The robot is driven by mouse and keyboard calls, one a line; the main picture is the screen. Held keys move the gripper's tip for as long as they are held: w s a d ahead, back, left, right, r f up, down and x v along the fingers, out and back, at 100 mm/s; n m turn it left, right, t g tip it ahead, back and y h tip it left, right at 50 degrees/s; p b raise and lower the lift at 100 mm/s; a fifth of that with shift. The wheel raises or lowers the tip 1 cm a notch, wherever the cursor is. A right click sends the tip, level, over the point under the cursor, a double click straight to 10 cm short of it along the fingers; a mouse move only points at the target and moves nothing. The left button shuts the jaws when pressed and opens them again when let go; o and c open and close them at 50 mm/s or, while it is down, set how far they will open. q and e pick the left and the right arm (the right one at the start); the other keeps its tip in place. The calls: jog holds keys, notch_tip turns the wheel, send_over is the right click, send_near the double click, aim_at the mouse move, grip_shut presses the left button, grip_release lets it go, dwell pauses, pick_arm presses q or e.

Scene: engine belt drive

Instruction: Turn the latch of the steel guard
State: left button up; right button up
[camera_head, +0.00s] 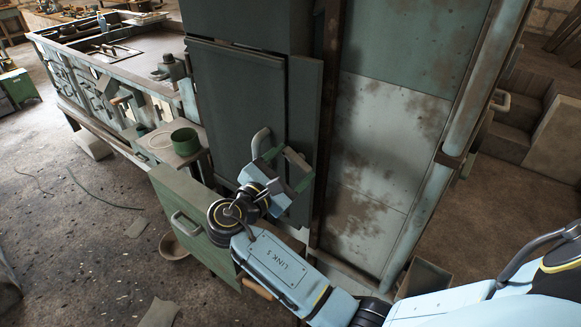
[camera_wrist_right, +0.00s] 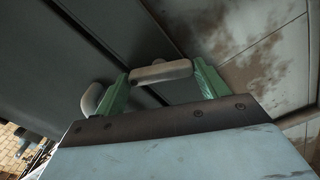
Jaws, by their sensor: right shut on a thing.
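The steel guard (camera_head: 230,105) is a dark grey-green upright panel in the middle of the head view. The wrist view shows the fingertips (camera_wrist_right: 163,78) against the latch's ends, close to the panel. Part of the latch is hidden by my gripper in the head view. My left gripper is not in view.
A green drawer front (camera_head: 190,225) with a grey handle stands out below the guard. A green cup (camera_head: 185,141) sits on a ledge to the left. A rusty pale panel (camera_head: 380,140) stands to the right. A bowl (camera_head: 173,246) and cables lie on the floor.

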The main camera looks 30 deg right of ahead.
jog(key=m+b, duration=0.1)
jog(key=m, duration=0.2)
jog(key=shift+f+m+b, duration=0.15)
jog(key=shift+m+b, duration=0.15)
jog(key=shift+m, duration=0.1)
jog(key=m+b, duration=0.2)
jog(key=shift+m, duration=0.3)
jog(key=m+b, duration=0.3)
jog(key=m, duration=0.1)
jog(key=shift+m+b, duration=1)
jog(key=shift+b, duration=0.05)
jog(key=o, duration=1)
jog(key=shift+a, duration=0.1)
